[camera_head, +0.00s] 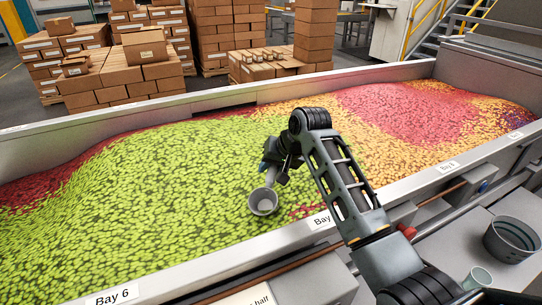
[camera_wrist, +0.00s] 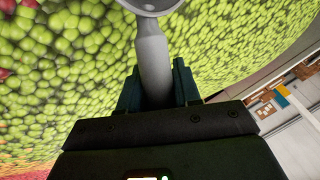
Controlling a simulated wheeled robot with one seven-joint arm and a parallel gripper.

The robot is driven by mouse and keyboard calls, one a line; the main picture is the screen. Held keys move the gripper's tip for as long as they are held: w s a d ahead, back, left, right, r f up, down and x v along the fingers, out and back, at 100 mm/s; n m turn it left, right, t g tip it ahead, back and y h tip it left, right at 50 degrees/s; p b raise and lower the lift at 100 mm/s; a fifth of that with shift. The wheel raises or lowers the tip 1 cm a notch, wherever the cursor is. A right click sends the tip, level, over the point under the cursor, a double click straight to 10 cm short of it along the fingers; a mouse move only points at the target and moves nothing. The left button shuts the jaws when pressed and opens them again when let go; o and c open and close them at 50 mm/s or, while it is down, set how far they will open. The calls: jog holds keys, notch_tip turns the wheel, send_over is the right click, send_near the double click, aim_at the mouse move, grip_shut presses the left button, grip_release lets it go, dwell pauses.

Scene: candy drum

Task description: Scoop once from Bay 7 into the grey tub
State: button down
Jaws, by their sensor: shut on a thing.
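My gripper (camera_head: 272,170) is shut on the handle of a grey scoop (camera_head: 263,201), which also shows in the wrist view (camera_wrist: 152,50). The scoop's round bowl is over the green candy (camera_head: 150,190) near the front wall; its visible inside looks grey and empty. I cannot tell whether its underside touches the candy. A label reading "Bay" (camera_head: 319,220) is on the front rim just below the scoop, its number hidden by my arm. A dark grey tub (camera_head: 511,240) stands on the ledge at the right, outside the trough.
The long metal trough (camera_head: 220,265) also holds orange and red candy (camera_head: 400,115). Its rim carries a Bay 6 label (camera_head: 111,297) and another bay label (camera_head: 447,167) at right. A small pale cup (camera_head: 478,278) stands near the tub. Boxes (camera_head: 125,65) are stacked behind.

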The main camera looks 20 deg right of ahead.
jog(key=f, duration=0.1)
jog(key=f+b, duration=0.1)
jog(key=f, duration=0.1)
jog(key=a+f, duration=0.1)
jog(key=shift+s+f, duration=0.2)
jog(key=shift+s, duration=0.2)
dwell(0.7)
jog(key=shift+r+p, duration=0.6)
jog(key=shift+r, duration=6.6)
